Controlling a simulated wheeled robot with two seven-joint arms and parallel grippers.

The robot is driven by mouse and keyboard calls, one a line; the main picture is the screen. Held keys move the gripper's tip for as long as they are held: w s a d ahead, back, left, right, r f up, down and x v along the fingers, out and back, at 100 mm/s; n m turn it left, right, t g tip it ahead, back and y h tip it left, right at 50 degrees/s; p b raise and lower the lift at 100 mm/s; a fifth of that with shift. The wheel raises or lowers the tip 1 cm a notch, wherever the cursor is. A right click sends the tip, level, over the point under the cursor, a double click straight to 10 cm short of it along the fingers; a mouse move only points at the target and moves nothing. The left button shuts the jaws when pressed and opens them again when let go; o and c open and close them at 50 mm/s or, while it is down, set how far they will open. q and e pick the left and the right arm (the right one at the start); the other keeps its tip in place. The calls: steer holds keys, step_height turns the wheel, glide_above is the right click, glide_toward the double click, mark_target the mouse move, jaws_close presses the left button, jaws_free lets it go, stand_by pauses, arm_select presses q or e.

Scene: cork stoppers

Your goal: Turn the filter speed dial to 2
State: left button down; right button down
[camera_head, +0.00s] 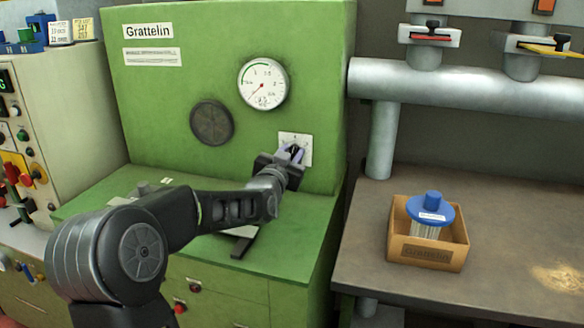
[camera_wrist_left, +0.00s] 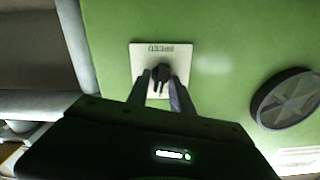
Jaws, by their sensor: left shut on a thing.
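The filter speed dial (camera_wrist_left: 160,74) is a small black knob on a white square plate (camera_head: 306,141) on the green machine's front panel. In the head view my left gripper (camera_head: 295,152) reaches the plate and covers most of the knob. In the left wrist view the fingers of my left gripper (camera_wrist_left: 160,80) stand on both sides of the knob and are closed on it. The plate's markings are too small to read, so I cannot tell the dial's setting. My right gripper is not in view.
The green machine (camera_head: 180,90) carries a round gauge (camera_head: 263,84) and a dark round cover (camera_head: 212,123) left of the dial. A cardboard box (camera_head: 428,248) with a blue-topped filter (camera_head: 431,210) stands on the bench at right. A grey pipe (camera_head: 440,88) runs behind it.

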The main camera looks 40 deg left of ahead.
arm_select(q)
steer(key=shift+n+b, duration=1.15)
steer(key=shift+n, duration=0.05)
steer(key=c, duration=1.4)
jaws_free()
steer(key=shift+c, duration=0.2)
steer(key=shift+s, duration=0.1)
steer(key=v, duration=0.7)
steer(key=shift+s+b, duration=0.3)
steer(key=shift+s, duration=0.05)
steer(key=shift+d, duration=0.1)
